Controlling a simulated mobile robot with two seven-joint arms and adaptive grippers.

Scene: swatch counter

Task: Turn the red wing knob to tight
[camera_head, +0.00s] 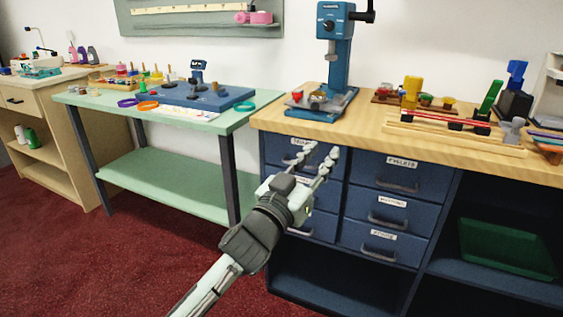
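A small red part (297,94), which looks like the red wing knob, sits at the left of the base of the blue press (340,60). It is too small here to tell how its wings are turned. My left gripper (320,151) is in front of the drawers, below the wooden worktop's front edge. Its two fingers point up and are spread apart, with nothing seen between them. It is below and to the right of the red part in the picture, not touching it. My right gripper is not in view.
The wooden worktop (375,130) also carries a rack of coloured items, a red-barred wooden frame (450,122) and a green block. A blue drawer unit (395,185) stands under it. A green table (75,97) with tools stands left. Red carpet lies in front.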

